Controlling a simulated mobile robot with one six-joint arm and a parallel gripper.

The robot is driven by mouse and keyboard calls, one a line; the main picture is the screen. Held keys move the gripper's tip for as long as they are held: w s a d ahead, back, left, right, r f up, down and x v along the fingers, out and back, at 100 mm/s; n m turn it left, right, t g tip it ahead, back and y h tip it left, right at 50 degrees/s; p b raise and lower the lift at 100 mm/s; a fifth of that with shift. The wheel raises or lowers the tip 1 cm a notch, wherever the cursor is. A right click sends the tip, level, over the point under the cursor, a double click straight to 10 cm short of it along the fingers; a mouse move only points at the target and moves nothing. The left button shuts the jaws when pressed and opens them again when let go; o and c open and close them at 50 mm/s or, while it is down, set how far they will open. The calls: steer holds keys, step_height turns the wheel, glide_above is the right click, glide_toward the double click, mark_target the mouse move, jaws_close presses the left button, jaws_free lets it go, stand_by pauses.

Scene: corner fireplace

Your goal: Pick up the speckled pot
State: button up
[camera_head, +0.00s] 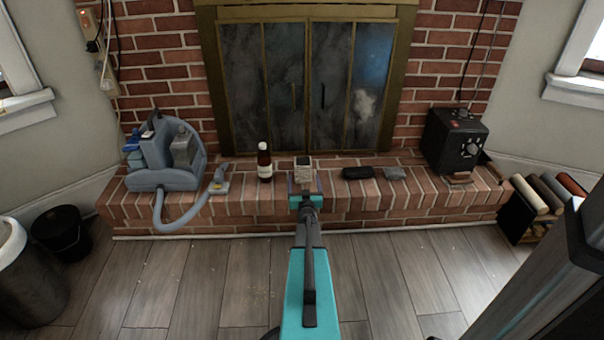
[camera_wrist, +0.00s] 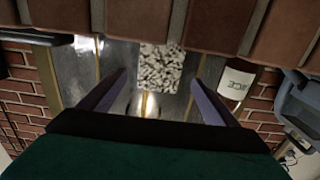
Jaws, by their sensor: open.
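The speckled pot (camera_head: 303,173) is a small black-and-white patterned block shape with a dark top. It stands on the brick hearth in front of the fireplace doors. My gripper (camera_head: 304,186) is open, with its fingers pointing at the pot from the room side. In the wrist view, which is upside down, the pot (camera_wrist: 161,68) shows between and beyond the two fingertips (camera_wrist: 160,78). I cannot tell whether the fingers reach alongside it. The gripper hides the pot's lower part in the head view.
A dark bottle with a white label (camera_head: 264,163) stands close left of the pot. A dark case (camera_head: 358,173) and a small grey item (camera_head: 395,173) lie to the right. A blue-grey machine with a hose (camera_head: 165,160) is far left, and a black box (camera_head: 453,142) far right.

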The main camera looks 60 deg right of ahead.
mark_target(304, 174)
steer(key=shift+b+x, duration=0.35)
steer(key=shift+x, duration=1.55)
steer(key=b+x, duration=0.1)
steer(key=x, duration=0.1)
steer(key=b+x, duration=0.1)
steer(key=x, duration=0.1)
steer(key=shift+d+f, duration=0.1)
steer(key=shift+f, duration=0.15)
steer(key=shift+w+d+r, duration=0.1)
steer(key=shift+w+d, duration=0.2)
steer(key=shift+d, duration=0.1)
steer(key=c, duration=1.4)
